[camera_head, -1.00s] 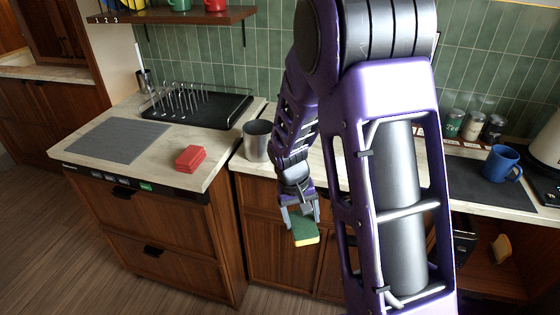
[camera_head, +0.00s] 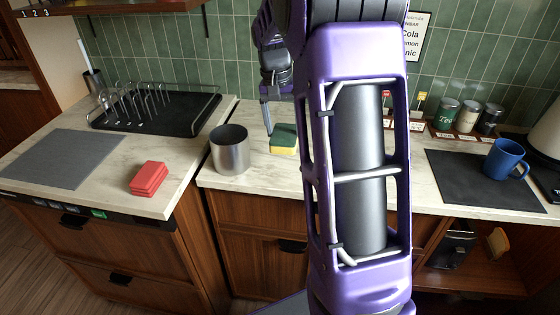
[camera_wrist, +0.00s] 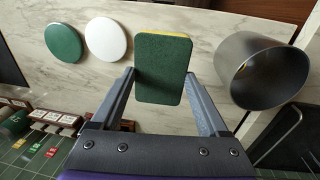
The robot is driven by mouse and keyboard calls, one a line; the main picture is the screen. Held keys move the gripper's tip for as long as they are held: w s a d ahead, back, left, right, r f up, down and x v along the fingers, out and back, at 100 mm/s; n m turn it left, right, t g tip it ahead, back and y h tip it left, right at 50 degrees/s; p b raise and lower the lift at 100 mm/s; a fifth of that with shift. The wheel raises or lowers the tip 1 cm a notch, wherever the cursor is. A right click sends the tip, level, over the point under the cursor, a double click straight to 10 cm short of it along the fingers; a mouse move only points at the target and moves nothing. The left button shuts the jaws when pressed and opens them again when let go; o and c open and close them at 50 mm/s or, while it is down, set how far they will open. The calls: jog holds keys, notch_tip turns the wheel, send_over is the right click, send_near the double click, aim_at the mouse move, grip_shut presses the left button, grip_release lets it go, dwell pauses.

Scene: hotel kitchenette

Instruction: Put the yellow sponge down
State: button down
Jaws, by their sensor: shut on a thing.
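The yellow sponge (camera_head: 284,139) has a green scouring pad on top and a yellow lower side. In the head view it is at the marble counter, right of the metal pot. I cannot tell whether it touches the counter. The sponge (camera_wrist: 162,68) fills the space between my fingertips in the wrist view, green pad facing the camera. My gripper (camera_wrist: 161,78) is shut on it. In the head view my gripper (camera_head: 282,115) is partly hidden behind my arm.
The metal pot (camera_head: 230,150) stands close to the sponge; it also shows in the wrist view (camera_wrist: 262,71). A green disc (camera_wrist: 64,43) and a white disc (camera_wrist: 106,38) lie on the other side. Red blocks (camera_head: 148,178), a dish rack (camera_head: 150,110) and a blue mug (camera_head: 505,158) stand farther off.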

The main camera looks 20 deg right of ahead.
aim_at(281, 134)
notch_tip(281, 134, down, 9)
jog(key=shift+s+r+b, duration=0.1)
jog(key=shift+s+b, duration=0.05)
jog(key=shift+b, duration=0.25)
grip_release()
jog(key=r, duration=0.4)
jog(key=a+r+p, duration=0.1)
jog(key=r, duration=0.7)
jog(key=shift+w+a, duration=0.2)
jog(key=shift+w, duration=0.05)
jog(key=shift+f, duration=0.1)
